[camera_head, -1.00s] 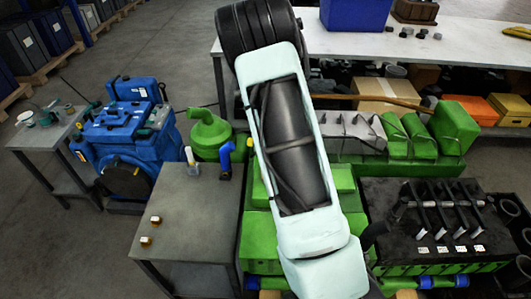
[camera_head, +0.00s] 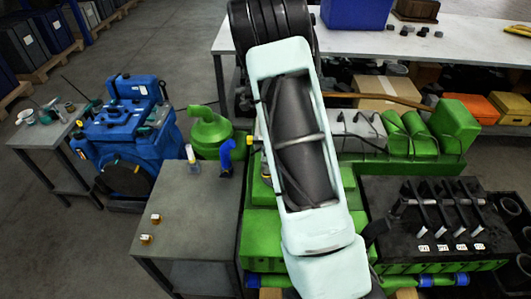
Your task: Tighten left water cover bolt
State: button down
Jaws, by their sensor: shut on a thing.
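My arm stretches across the middle of the view, over the green engine (camera_head: 262,225). My gripper is hidden behind the arm, so I cannot see its jaws or anything in them. Two small brass-coloured pieces with pale tops, possibly bolts (camera_head: 155,218) (camera_head: 146,239), stand on the grey side table (camera_head: 205,190). I cannot pick out the left water cover or its bolt on the engine. A small yellowish piece (camera_head: 249,142) shows at the left edge of my arm, too small to identify.
A blue engine (camera_head: 130,135) stands at the left. A small bottle (camera_head: 191,156) and a blue bent piece (camera_head: 226,157) are at the grey table's back edge. A black-topped unit with levers (camera_head: 440,215) is at right. A white bench (camera_head: 430,45) spans the back.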

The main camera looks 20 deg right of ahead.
jog(key=n+g+b, duration=0.1)
jog(key=n, duration=0.6)
jog(key=shift+d+b, duration=0.1)
jog(key=shift+b, duration=0.2)
jog(key=n, duration=0.4)
jog(key=shift+s+b, duration=0.1)
jog(key=shift+b, duration=0.2)
jog(key=n, duration=0.4)
jog(key=shift+g+h, duration=0.3)
jog(key=shift+g, duration=0.1)
jog(key=n+b, duration=0.1)
jog(key=n, duration=0.6)
jog(key=shift+s+d+h, duration=0.1)
jog(key=shift+h, duration=0.3)
jog(key=n, duration=0.4)
jog(key=shift+s, duration=0.1)
jog(key=n, duration=0.3)
jog(key=shift+n+h, duration=0.4)
jog(key=shift+f, duration=0.1)
